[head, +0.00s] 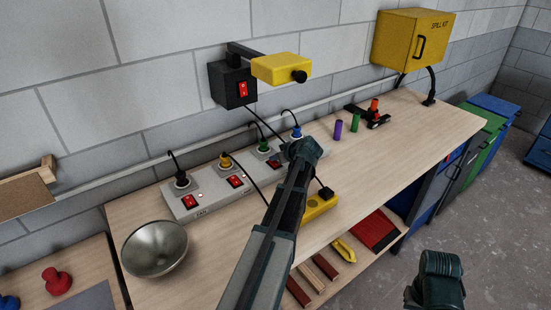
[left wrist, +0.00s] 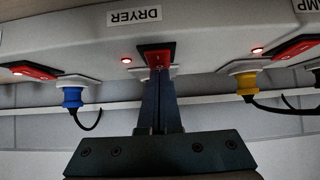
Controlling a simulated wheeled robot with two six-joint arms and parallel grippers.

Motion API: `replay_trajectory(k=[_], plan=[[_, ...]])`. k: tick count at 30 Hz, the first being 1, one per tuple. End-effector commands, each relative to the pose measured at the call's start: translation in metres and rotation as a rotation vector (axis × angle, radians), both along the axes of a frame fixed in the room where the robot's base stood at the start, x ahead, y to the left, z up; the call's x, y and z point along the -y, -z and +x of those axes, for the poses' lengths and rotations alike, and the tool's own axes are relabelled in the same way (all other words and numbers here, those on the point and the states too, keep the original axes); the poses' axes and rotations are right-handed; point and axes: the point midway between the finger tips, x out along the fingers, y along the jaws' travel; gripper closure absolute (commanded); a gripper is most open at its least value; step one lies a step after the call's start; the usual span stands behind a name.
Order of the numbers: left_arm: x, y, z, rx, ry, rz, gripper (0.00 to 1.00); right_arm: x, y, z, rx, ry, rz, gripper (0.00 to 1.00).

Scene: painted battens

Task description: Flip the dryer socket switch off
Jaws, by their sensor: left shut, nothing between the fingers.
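The socket strip (head: 213,199) lies along the wall side of the bench, with black, yellow, green and blue plugs in it. In the left wrist view the DRYER label (left wrist: 134,16) sits above a red rocker switch (left wrist: 158,57), with a lit red lamp (left wrist: 126,60) beside it. My left gripper (left wrist: 158,77) is shut and empty, its fingertips at the dryer switch and covering part of it. I cannot tell if they touch, or which way the rocker is tilted. The green plug (head: 263,146) is hidden there behind the fingers. My right gripper (head: 437,278) is low at the right, its jaws unclear.
Neighbouring lit red switches flank the dryer one, by the blue plug (left wrist: 72,97) and yellow plug (left wrist: 246,84). A metal bowl (head: 155,248) stands left of the strip. A yellow socket block (head: 319,206) lies right of my arm. A black switch box (head: 233,88) hangs above.

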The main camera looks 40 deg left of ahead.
Motion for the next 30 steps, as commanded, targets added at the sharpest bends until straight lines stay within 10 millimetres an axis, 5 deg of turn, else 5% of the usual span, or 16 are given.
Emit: replay_trajectory(k=[30], plan=[[-0.018,0.002,0.005,-0.004,-0.001,-0.011,1.0,0.0,0.0,0.0,0.0,0.0,0.0,1.0]])
